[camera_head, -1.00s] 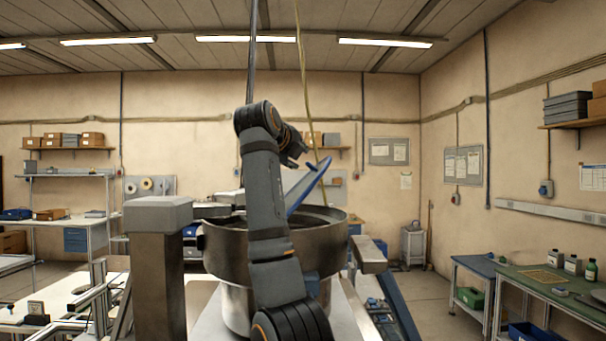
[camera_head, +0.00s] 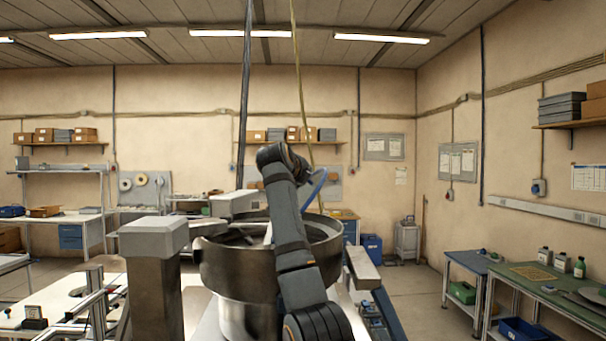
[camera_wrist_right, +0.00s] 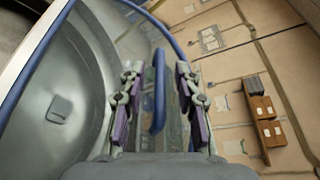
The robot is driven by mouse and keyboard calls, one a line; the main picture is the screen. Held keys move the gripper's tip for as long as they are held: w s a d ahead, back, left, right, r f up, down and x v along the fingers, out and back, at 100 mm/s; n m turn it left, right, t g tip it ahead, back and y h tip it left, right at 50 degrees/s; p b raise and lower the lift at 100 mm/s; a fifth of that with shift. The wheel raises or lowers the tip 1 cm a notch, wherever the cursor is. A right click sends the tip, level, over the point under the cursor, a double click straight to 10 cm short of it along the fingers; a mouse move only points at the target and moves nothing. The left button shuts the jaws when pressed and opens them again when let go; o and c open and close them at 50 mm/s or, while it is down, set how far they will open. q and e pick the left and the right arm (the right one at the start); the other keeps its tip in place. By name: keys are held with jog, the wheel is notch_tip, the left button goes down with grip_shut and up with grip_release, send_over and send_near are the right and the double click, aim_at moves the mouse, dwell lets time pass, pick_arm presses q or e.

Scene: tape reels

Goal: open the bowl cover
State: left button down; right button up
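The large metal bowl (camera_head: 235,265) stands in front of me, its inside partly in sight. Its clear cover has a blue rim (camera_head: 316,190), seen behind my right arm and standing tilted up above the bowl's right side. Most of the cover is hidden by the arm. In the right wrist view the cover's rim (camera_wrist_right: 172,32) curves across the top, and a blue bar handle (camera_wrist_right: 158,92) stands between the fingers of my right gripper (camera_wrist_right: 158,105). The fingers are apart, with a gap on each side of the handle. My left gripper is out of view.
A square-topped grey post (camera_head: 153,270) stands close left of the bowl. A grey block (camera_head: 362,268) juts out at the bowl's right. A green-topped bench (camera_head: 560,285) with bottles is at the far right. Open floor lies between bowl and bench.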

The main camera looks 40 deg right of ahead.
jog(key=shift+d, duration=0.1)
grip_shut()
dwell(0.8)
